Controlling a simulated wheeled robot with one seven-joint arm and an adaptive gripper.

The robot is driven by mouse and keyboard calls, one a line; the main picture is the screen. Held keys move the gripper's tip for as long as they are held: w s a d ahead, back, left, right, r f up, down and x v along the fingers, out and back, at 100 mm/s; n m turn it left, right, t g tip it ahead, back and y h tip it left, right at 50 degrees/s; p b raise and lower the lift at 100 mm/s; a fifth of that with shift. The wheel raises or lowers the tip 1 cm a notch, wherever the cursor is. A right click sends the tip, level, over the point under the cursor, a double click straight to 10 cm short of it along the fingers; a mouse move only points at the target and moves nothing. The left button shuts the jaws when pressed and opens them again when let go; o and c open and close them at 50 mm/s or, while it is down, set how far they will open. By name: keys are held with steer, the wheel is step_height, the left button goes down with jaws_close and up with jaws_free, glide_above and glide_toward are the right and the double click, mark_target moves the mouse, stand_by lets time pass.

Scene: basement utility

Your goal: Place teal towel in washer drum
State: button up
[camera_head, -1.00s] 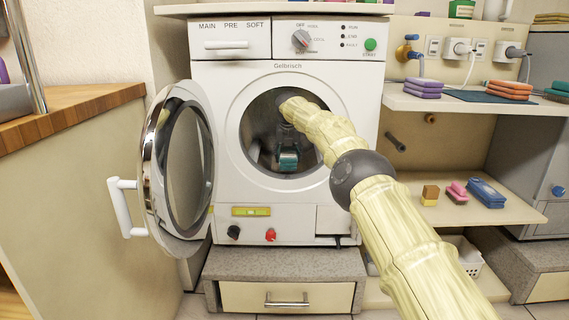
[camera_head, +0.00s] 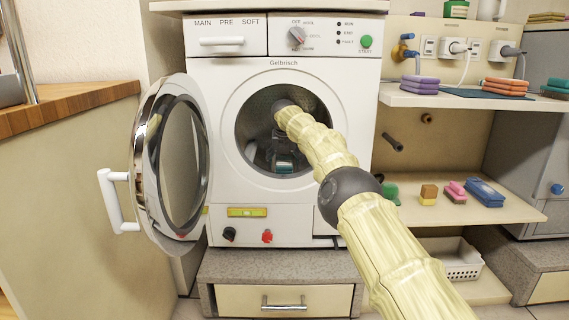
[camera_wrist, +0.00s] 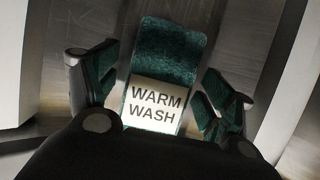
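The teal towel (camera_wrist: 170,50), with a pale "WARM WASH" label, lies inside the metal washer drum (camera_wrist: 260,40) in the wrist view. In the head view a small teal patch of the towel (camera_head: 284,164) shows low in the drum opening. My gripper (camera_wrist: 162,65) is inside the drum, with its dark, teal-faced fingers spread on either side of the towel. Gaps show between the fingers and the towel, so the gripper looks open. The washer (camera_head: 345,120) has its round door (camera_head: 146,165) swung open to the left. My arm hides part of the opening's right side.
The open door and its white handle (camera_head: 112,200) stand out left of the opening. A wooden counter (camera_head: 70,106) is at far left. Shelves at right hold folded towels (camera_head: 420,85), a blue brush (camera_head: 485,192) and sponges. A white basket (camera_head: 452,262) stands below.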

mark_target(284, 161)
steer(key=shift+r, duration=0.15)
steer(key=shift+v, duration=0.9)
steer(key=shift+s+r, duration=0.35)
steer(key=shift+r, duration=0.2)
steer(key=shift+s+p, duration=1.7)
steer(key=shift+s, duration=4.1)
steer(key=shift+s+f, duration=0.1)
steer(key=shift+f, duration=0.05)
